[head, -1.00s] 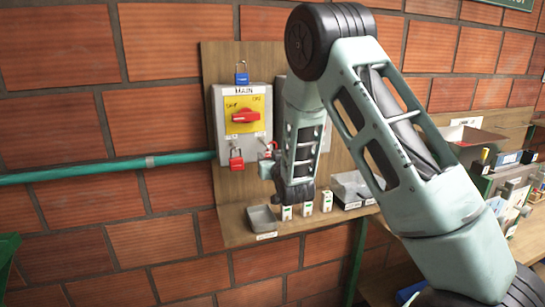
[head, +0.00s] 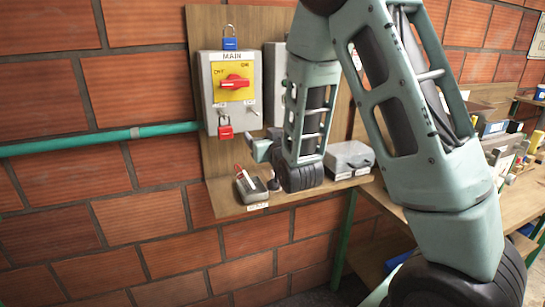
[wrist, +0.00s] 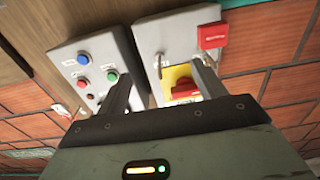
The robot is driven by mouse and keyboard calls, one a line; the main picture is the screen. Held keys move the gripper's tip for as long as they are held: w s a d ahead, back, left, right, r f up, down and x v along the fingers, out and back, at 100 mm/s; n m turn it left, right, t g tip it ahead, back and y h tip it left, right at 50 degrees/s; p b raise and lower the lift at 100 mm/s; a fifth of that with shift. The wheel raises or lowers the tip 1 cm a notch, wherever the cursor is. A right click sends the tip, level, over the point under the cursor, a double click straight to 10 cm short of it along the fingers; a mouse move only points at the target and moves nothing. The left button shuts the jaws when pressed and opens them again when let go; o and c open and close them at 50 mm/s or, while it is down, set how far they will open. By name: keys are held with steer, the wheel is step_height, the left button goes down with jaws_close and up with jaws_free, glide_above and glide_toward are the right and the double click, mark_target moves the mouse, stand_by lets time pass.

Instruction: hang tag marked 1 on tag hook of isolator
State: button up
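The isolator (head: 207,90) is a grey box with a yellow plate and red handle on the wooden board. It appears upside down in the wrist view (wrist: 150,38). A red padlock (head: 225,132) hangs at its lower left. The tag hook (head: 251,108) is a small peg at its lower right. My gripper (wrist: 163,88) is open, with no object visible between its fingers; in the head view it is below the isolator, partly hidden by my wrist. A small item with a red loop (head: 238,169) is at the grey tray (head: 262,196); I cannot read any number.
A blue padlock (head: 230,43) is on the board above the isolator. A push-button box (wrist: 95,65) is beside the isolator, mostly behind my arm in the head view. A lidded grey box (head: 348,158) sits on the shelf at right. A green pipe (head: 100,141) runs left.

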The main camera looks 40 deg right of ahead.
steer(key=shift+s+f+b, duration=0.25)
steer(key=shift+s+b, duration=0.05)
steer(key=shift+b, duration=0.95)
steer(key=b+v, duration=0.8)
steer(key=b, duration=0.6)
steer(key=shift+r, duration=0.3)
steer(key=shift+w+a, duration=0.1)
steer(key=shift+a, duration=0.05)
steer(key=s+a+f+n+g+y+p, duration=0.1)
steer(key=s+a+f+n+g+y, duration=0.25)
steer(key=a+f, duration=0.5)
steer(key=s+a+f+n+g+y+p, duration=0.1)
steer(key=s+a+f+n+g+y, duration=0.3)
steer(key=a, duration=0.8)
steer(key=s+a+f+n+g, duration=0.1)
steer(key=s+f+g, duration=0.1)
steer(key=s, duration=0.3)
steer(key=s+a+f+n+g+h+p, duration=0.1)
steer(key=s+f+g, duration=0.2)
steer(key=s, duration=0.3)
steer(key=s+a+f+n+g+h, duration=0.1)
steer(key=s+f+g, duration=0.1)
steer(key=s+g, duration=0.3)
steer(key=shift+s+f, duration=0.35)
steer(key=shift+s, duration=0.35)
